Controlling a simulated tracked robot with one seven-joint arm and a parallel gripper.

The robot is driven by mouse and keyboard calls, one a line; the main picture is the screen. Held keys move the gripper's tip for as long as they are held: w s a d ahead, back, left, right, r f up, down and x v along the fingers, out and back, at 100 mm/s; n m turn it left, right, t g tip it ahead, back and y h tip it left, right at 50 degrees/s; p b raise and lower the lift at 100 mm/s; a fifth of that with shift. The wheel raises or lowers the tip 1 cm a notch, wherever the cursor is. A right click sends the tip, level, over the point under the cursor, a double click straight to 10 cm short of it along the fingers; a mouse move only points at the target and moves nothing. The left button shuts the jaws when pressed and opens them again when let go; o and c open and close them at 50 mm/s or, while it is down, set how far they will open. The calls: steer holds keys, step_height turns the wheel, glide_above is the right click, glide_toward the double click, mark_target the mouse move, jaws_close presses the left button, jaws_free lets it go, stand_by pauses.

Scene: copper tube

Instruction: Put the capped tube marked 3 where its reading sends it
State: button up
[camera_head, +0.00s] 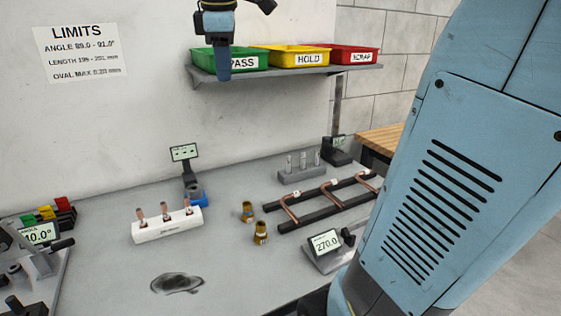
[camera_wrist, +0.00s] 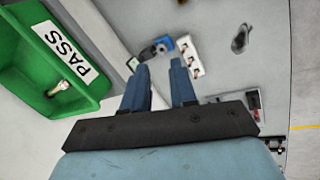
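My gripper (camera_head: 223,72) hangs in front of the green PASS bin (camera_head: 256,54) in the head view. In the wrist view its two fingers (camera_wrist: 160,67) are apart with nothing between them, and the green bin (camera_wrist: 92,88) is at left. A small tan-and-silver piece (camera_wrist: 58,89) lies in that bin; I cannot tell exactly what it is. Bent copper tubes (camera_head: 290,210) lie across dark rails on the bench. A white block (camera_head: 167,226) holds three upright copper-coloured pieces. I cannot read a 3 on any tube.
A yellow HOLD bin (camera_head: 297,59) and a red SCRAP bin (camera_head: 352,58) share the shelf (camera_head: 225,80). Two brass fittings (camera_head: 260,233) stand near the rails. A gauge (camera_head: 325,243) reads 270.0. A limits sheet (camera_head: 80,52) hangs on the wall. The front bench has a dark stain.

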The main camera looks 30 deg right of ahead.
steer(key=s+d+f+m+t+y, duration=0.1)
steer(key=s+d+f+m, duration=0.3)
steer(key=s+f+m, duration=0.9)
steer(key=s+f+t, duration=0.1)
steer(key=s+f, duration=0.2)
steer(key=shift+d+f+m, duration=0.2)
steer(key=shift+m, duration=0.2)
